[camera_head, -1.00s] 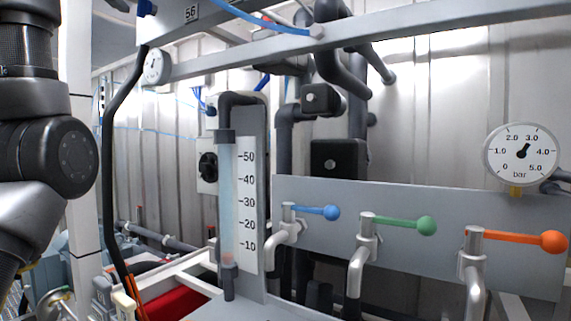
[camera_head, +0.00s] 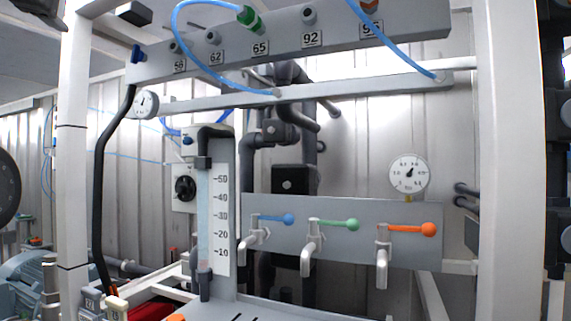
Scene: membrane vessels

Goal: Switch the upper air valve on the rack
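The rack's upper panel (camera_head: 285,55) is a grey bar at the top with several numbered ports, labelled 56, 62, 65, 92 and one partly covered label. A green fitting (camera_head: 250,19) sits above 65 and an orange fitting (camera_head: 369,5) is cut off by the top edge. Three lever valves, blue (camera_head: 288,219), green (camera_head: 352,224) and orange (camera_head: 428,229), sit on a lower grey panel, handles pointing right. Neither gripper is in view; only dark arm parts show at the picture's sides.
A pressure gauge (camera_head: 409,174) stands above the lower panel. A scaled flow tube (camera_head: 204,220) stands left of the valves. White uprights (camera_head: 73,160) and (camera_head: 508,160) frame the rack on both sides. The space before the panels looks clear.

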